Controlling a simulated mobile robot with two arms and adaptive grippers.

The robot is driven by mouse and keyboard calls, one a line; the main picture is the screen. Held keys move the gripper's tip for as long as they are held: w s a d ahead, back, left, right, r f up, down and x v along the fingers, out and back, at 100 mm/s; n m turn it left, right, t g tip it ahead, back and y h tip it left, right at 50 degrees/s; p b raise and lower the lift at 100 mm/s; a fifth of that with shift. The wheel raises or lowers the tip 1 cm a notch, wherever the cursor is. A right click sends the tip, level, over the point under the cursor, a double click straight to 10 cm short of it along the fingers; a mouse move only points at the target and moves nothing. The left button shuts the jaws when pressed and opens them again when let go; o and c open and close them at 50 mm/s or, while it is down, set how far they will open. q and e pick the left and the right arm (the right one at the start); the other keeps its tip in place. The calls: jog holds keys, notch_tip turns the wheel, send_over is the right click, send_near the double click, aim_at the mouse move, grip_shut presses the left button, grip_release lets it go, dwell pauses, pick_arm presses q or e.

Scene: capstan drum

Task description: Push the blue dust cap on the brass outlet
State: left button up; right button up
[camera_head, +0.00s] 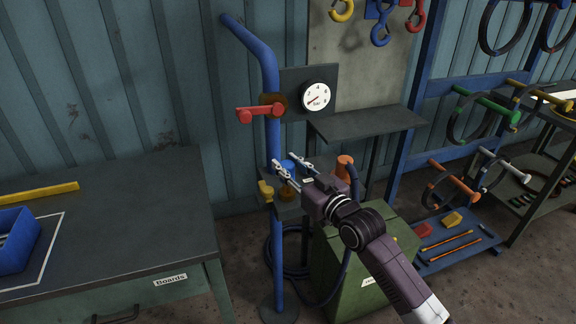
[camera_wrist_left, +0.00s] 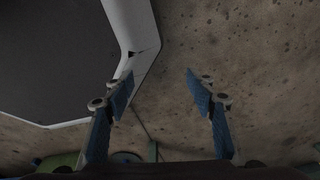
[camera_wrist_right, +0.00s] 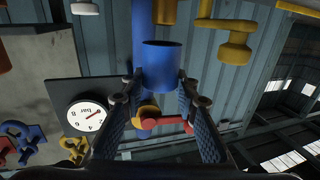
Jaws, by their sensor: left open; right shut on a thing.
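The blue dust cap (camera_wrist_right: 162,68) is between the fingers of my right gripper (camera_wrist_right: 157,93), which is shut on it. In the head view the right gripper (camera_head: 292,172) holds the cap (camera_head: 288,164) beside the blue standpipe. The brass outlet (camera_head: 285,190) is just below the cap in the head view, partly hidden by the fingers. The upside-down right wrist view shows the brass outlet (camera_wrist_right: 165,11) beyond the cap, with a small gap between them. My left gripper (camera_wrist_left: 158,88) is open and empty; it shows only in the left wrist view.
The blue standpipe (camera_head: 272,140) carries a red lever valve (camera_head: 262,110) and a yellow tap (camera_head: 265,190) close to the cap. A pressure gauge (camera_head: 316,96) and a grey shelf (camera_head: 365,122) stand behind. A green cabinet (camera_head: 350,265) is below my right arm. A dark bench (camera_head: 120,225) is on the left.

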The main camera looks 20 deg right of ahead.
jog(key=shift+f+b, duration=0.45)
jog(key=shift+f, duration=0.5)
jog(key=shift+f+b, duration=0.4)
jog(key=shift+f, duration=0.3)
pick_arm(q)
jog(key=shift+s+a+f, duration=0.15)
jog(key=shift+s+f, duration=0.75)
jog(key=shift+f, duration=0.1)
pick_arm(e)
jog(key=shift+f, duration=0.1)
pick_arm(q)
jog(key=shift+w, duration=0.15)
jog(key=shift+f, duration=0.2)
pick_arm(e)
jog(key=shift+f, duration=0.35)
jog(key=o, duration=1)
jog(key=shift+s, duration=0.1)
